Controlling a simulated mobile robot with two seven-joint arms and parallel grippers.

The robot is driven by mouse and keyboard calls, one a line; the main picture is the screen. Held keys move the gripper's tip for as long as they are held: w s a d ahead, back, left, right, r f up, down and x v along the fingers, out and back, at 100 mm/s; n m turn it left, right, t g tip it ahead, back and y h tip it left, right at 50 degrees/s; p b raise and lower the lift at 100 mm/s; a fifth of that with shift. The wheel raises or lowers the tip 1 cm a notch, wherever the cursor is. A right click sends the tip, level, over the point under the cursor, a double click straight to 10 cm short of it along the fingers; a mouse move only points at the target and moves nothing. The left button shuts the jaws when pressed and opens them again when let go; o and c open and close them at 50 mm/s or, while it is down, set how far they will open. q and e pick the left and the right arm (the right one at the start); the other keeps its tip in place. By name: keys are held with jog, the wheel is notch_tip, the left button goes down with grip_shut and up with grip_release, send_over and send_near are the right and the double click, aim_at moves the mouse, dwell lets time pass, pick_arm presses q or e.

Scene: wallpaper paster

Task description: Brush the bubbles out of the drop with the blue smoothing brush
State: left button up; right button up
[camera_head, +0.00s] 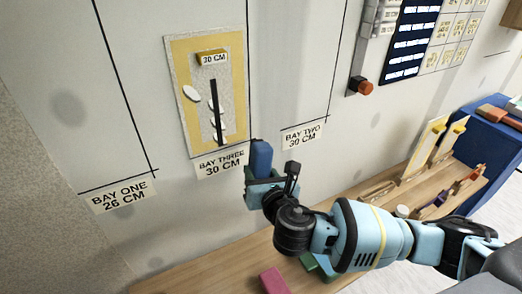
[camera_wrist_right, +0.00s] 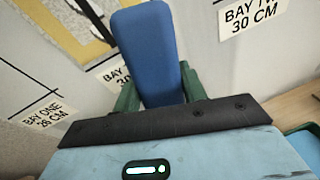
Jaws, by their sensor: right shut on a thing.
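The drop (camera_head: 238,75), a pale panel with a yellow border, hangs on the wall above the "BAY THREE 30 CM" label. White oval bubbles (camera_head: 190,93) show on its left and lower middle, beside a dark vertical strip (camera_head: 215,105). My right gripper (camera_head: 262,182) is shut on the blue smoothing brush (camera_head: 261,156), held upright just below and right of the drop's lower right corner. In the right wrist view the brush (camera_wrist_right: 149,50) stands between the green fingers, with the drop partly hidden behind it. I cannot tell whether the brush touches the wall. My left gripper is not in view.
A wooden bench (camera_head: 210,272) runs along the wall below, with a pink block (camera_head: 273,280) and several tools at right. A blue box (camera_head: 490,130) stands at far right. A red-orange knob (camera_head: 365,87) sticks out from the wall.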

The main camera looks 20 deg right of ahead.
aim_at(258, 154)
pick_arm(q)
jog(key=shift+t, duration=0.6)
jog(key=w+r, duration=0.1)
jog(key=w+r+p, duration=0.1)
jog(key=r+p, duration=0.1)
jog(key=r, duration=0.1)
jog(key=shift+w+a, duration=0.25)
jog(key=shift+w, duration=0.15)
pick_arm(e)
jog(key=r+y, duration=0.1)
jog(key=r, duration=0.1)
jog(key=s+r+n+t+y, duration=0.1)
jog(key=r, duration=0.2)
jog(key=s+a+r, duration=0.1)
jog(key=r, duration=0.1)
jog(key=shift+r+n+t+y, duration=0.35)
jog(key=shift+n+t+y, duration=0.05)
jog(key=shift+s+r+p, duration=0.1)
jog(key=shift+r+p, duration=0.1)
jog(key=shift+p, duration=0.3)
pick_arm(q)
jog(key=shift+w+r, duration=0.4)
pick_arm(e)
jog(key=w+a, duration=0.1)
jog(key=w, duration=0.5)
jog(key=shift+w+f, duration=0.15)
jog(key=shift+w, duration=0.1)
jog(key=shift+a, duration=0.15)
jog(key=shift+w+a, duration=0.2)
jog(key=shift+w, duration=1)
